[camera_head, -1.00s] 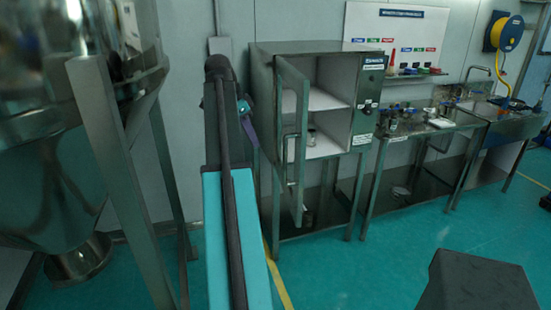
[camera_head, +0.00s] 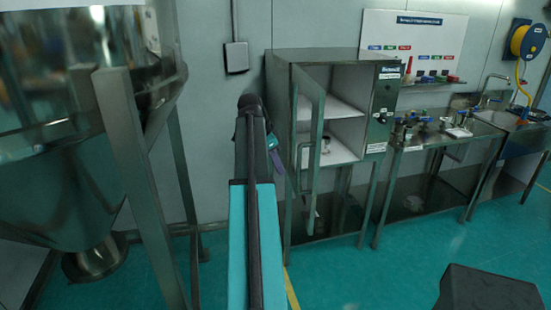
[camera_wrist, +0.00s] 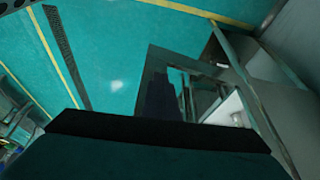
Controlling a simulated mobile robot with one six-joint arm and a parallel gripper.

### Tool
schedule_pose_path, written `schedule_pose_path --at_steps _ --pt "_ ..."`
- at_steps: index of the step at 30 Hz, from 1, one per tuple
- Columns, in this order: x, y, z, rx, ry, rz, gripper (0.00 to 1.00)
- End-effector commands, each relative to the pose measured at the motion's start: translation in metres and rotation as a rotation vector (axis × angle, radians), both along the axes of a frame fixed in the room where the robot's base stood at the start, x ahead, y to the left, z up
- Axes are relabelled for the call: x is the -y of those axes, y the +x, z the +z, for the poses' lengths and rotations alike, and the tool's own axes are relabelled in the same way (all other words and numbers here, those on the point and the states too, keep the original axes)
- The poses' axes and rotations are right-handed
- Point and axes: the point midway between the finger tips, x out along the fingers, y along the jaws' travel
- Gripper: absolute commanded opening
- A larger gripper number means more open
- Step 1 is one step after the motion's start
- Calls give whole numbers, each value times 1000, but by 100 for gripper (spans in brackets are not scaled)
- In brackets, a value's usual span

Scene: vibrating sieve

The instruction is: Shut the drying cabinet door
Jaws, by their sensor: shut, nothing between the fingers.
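The drying cabinet (camera_head: 383,105) is a steel box on a stand, right of my arm in the head view. Its door (camera_head: 309,140) stands wide open, hinged on the left and swung out toward me. The door has a vertical bar handle (camera_head: 299,170). Inside, a white shelf (camera_head: 335,108) and a small jar (camera_head: 326,145) show. My gripper (camera_head: 278,160) is partly hidden behind my arm, just left of the door; it is shut and empty. I cannot tell whether it touches the door. In the wrist view the cabinet's open interior (camera_wrist: 232,108) shows at right.
A steel table (camera_head: 440,140) with bottles and a sink (camera_head: 512,135) stand right of the cabinet. A large steel vessel on legs (camera_head: 125,110) is close on the left. A dark block (camera_head: 490,290) is at the lower right. Green floor (camera_head: 400,245) lies open in front.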

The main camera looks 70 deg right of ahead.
Motion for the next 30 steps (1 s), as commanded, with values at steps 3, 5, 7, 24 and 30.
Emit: schedule_pose_path --at_steps 3,5,7,24,30 --pt "3 -6 -11 0 2 -2 0" --pt "11 -12 -7 1 1 -2 0" --pt "17 -18 -8 1 1 -2 0" --pt "31 -33 -10 0 0 -1 0" --pt "31 -36 -10 0 0 -3 0"
